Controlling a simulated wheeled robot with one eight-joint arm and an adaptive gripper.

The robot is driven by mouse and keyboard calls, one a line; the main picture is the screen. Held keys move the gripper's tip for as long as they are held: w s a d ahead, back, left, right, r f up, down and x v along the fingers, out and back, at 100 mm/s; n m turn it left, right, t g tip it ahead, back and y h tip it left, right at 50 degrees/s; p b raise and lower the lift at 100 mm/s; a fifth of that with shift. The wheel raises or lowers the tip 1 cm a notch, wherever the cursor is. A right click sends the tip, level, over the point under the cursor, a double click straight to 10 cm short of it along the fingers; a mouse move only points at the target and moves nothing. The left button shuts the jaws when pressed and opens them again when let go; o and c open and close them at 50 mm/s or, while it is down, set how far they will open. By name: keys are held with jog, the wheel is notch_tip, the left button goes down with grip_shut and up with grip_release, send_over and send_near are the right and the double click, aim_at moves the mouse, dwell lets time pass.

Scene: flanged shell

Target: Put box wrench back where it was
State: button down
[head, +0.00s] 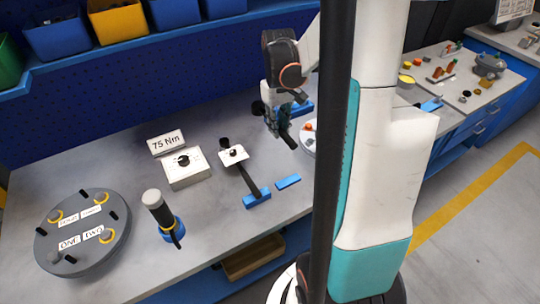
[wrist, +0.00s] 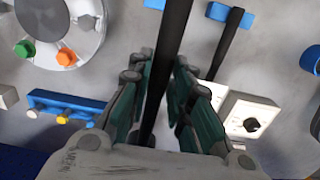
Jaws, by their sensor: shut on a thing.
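My gripper (head: 276,122) is above the bench, right of its middle. In the wrist view its green-padded fingers (wrist: 160,90) are closed around a long black bar (wrist: 172,30), which looks like the box wrench. The bar's lower end (head: 289,139) shows below the fingers in the head view, apparently clear of the bench top. Its other end is hidden, so I cannot see the wrench's head. A blue holder piece (head: 288,181) lies empty on the bench, to the right of another blue holder (head: 257,198) that carries a black-handled tool (head: 246,178).
A white box with a dark knob (head: 186,168) and a "75 Nm" sign (head: 166,142) stand left of my gripper. A round grey flange plate (head: 82,232) and an upright black tool in a blue ring (head: 161,217) are farther left. A blue rack (wrist: 60,108) holds small pieces.

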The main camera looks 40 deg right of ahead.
notch_tip(320, 180, down, 16)
jog(key=b, duration=0.5)
jog(key=shift+f, duration=0.2)
jog(key=c, duration=1.5)
grip_release()
jog(key=shift+o, duration=0.2)
notch_tip(320, 180, up, 12)
jog(key=p, duration=0.4)
jog(key=shift+w, duration=0.3)
jog(key=shift+d, duration=0.1)
